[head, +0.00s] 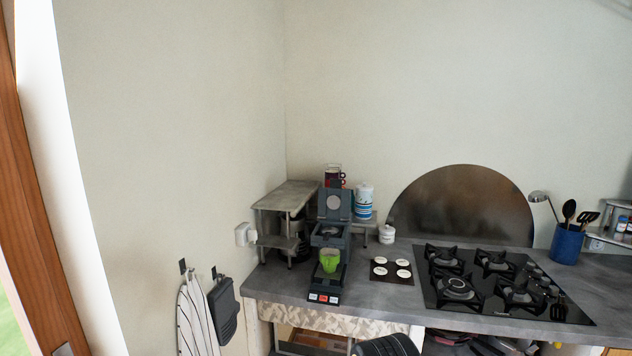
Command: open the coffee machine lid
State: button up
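The dark grey coffee machine (323,283) stands on the left part of the counter in the head view. Its lid (337,208) stands raised and upright at the back, so it looks open, with a round light disc on its inner face. The top chamber below the lid is exposed. A green cup (329,262) sits on the machine below that chamber. Buttons show on the front base.
A small grey shelf (288,193) stands left of the machine. A blue-and-white canister (363,199) and white jar (386,234) are at its right. A dark mat (379,277) with several white round items lies between machine and gas hob (490,311). Cloths (196,317) hang at left.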

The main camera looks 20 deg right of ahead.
aim_at(334, 200)
jog(key=u, duration=0.45)
jog(key=i, duration=1.25)
jog(key=z, duration=0.6)
